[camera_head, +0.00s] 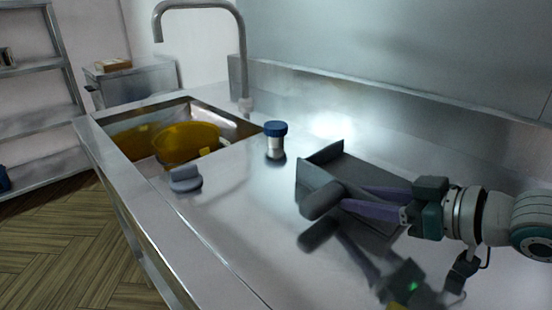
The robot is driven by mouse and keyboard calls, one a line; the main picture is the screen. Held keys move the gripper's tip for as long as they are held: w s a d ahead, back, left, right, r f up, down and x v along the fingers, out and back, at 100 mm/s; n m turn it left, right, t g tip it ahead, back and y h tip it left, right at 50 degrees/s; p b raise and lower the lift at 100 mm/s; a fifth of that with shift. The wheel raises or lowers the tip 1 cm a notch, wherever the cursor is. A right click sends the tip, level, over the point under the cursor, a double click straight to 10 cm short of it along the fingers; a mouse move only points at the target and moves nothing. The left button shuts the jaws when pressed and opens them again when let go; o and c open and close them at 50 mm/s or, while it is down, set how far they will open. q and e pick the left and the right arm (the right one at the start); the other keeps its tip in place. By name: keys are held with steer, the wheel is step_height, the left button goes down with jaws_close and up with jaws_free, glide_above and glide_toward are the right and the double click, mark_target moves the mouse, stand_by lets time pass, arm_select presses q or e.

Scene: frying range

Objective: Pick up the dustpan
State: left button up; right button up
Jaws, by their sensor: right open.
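The dark grey dustpan (345,170) lies on the steel counter at the centre right, with its raised wall toward the back. Its thick rounded handle (320,201) points toward the front left. My right gripper (345,198) comes in from the right with its purple fingers open, low over the dustpan. The fingertips are right beside the handle; I cannot tell whether they touch it or reach around it. The fingers and wrist hide part of the pan. My left gripper is not in view.
The steel counter (235,215) mirrors the dustpan and my arm. A blue-capped jar (275,147) stands left of the dustpan, and a grey knob-like object (185,180) is near the front edge. A sink with a yellow bowl (187,142) and a tall faucet (242,60) is at the back left.

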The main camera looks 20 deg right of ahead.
steer(key=shift+c, duration=0.2)
jaws_close()
stand_by(1.1)
